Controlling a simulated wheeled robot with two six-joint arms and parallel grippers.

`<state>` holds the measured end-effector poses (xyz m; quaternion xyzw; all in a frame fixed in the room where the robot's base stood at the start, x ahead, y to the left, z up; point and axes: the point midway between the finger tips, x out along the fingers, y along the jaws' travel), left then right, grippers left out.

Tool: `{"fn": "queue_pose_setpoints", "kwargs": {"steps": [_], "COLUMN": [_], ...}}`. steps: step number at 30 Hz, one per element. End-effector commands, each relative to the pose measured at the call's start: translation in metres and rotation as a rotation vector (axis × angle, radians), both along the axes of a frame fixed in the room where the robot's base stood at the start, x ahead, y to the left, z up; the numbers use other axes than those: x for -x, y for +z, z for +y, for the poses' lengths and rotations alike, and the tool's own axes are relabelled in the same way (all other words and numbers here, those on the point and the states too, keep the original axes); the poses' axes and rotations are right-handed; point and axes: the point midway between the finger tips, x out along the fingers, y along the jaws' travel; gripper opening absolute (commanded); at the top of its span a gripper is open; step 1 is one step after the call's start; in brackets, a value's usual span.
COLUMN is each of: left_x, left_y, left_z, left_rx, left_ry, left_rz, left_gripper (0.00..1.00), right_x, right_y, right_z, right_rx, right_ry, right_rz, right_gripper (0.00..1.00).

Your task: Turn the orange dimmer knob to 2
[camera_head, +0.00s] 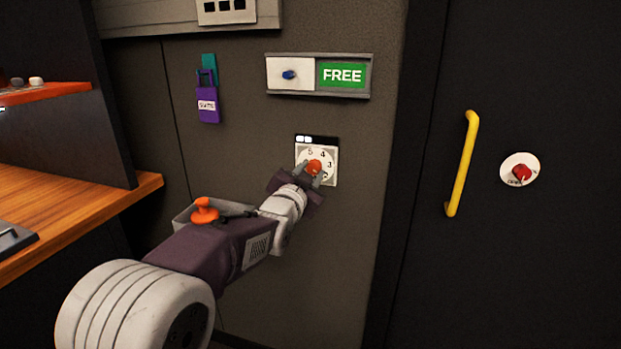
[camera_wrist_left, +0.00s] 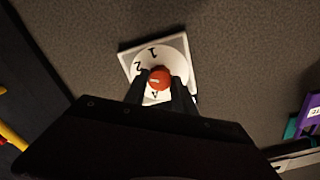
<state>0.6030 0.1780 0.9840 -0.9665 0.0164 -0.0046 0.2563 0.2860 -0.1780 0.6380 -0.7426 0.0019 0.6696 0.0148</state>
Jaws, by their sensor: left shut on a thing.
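The orange dimmer knob (camera_head: 314,167) sits on a round white dial on a square plate (camera_head: 331,179) fixed to the dark wall. In the head view the numbers 5, 4 and 3 show on the dial; my gripper hides its lower part. My left gripper (camera_head: 313,174) reaches up from the lower left and is shut on the knob. In the left wrist view the knob (camera_wrist_left: 159,78) lies between the two fingers (camera_wrist_left: 160,84), with a pale mark on its face; the numbers 1 and 2 show on the dial. My right gripper is not in view.
Above the dial is a slider panel (camera_head: 290,90) with a blue knob and a green FREE sign. A purple padlock (camera_head: 207,103) hangs to its left. A yellow handle (camera_head: 461,165) and a red knob (camera_head: 521,173) are on the right. A wooden desk (camera_head: 70,205) stands at left.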

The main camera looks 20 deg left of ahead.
Motion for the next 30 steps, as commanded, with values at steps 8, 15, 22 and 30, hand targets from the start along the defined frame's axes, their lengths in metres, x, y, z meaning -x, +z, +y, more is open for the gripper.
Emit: {"fn": "queue_pose_setpoints", "kwargs": {"steps": [8,15,22,30], "left_x": [0.0001,0.0001,0.0001,0.0001], "left_y": [-0.0016,-0.0009,-0.0007,-0.0008], "left_z": [0.0001,0.0001,0.0000,0.0000], "left_rx": [-0.128,-0.174,-0.182,-0.180], "left_ry": [0.000,0.000,-0.001,-0.001], "left_rz": [-0.003,-0.005,-0.003,-0.003], "left_gripper": [0.00,0.00,0.00,0.51], "right_x": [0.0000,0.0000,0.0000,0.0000], "right_y": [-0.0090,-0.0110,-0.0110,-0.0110], "right_z": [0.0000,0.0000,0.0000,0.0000], "right_rx": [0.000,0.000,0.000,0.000], "right_ry": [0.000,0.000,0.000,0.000], "right_rz": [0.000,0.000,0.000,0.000], "right_gripper": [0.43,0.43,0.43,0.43]}}
